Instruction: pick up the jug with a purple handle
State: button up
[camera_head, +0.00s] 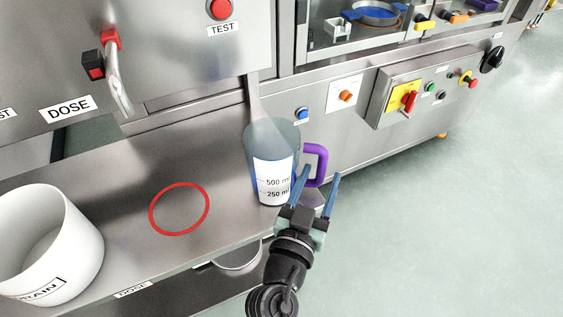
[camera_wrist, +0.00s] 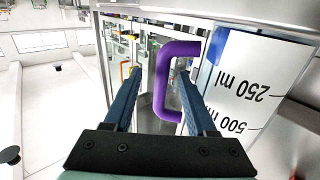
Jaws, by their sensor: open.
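The clear jug (camera_head: 272,165) stands upright on the steel shelf, at the shelf's right end. It has a white scale label marked 500 ml and 250 ml and blue areas. Its purple handle (camera_head: 319,165) points right. My gripper (camera_head: 320,174) is open in front of the handle, its two blue fingers pointing toward it. In the wrist view the purple handle (camera_wrist: 162,82) shows between the fingers of my gripper (camera_wrist: 165,72), nearer the right finger. The jug's label (camera_wrist: 250,80) fills the right side there. I cannot tell whether a finger touches the handle.
A white drain bucket (camera_head: 75,245) stands on the shelf (camera_head: 140,170) at the left. A red ring (camera_head: 179,209) marks the shelf between bucket and jug. A steel panel with a red-and-yellow switch (camera_head: 403,98) is behind. Open floor (camera_head: 470,200) lies to the right.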

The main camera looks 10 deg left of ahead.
jog(key=shift+w+d+p, duration=0.2)
jog(key=shift+w+p, duration=0.05)
jog(key=shift+w, duration=1.05)
jog(key=shift+w+d+p, duration=0.2)
jog(key=shift+w, duration=1.05)
grip_shut()
jog(key=shift+r, duration=0.1)
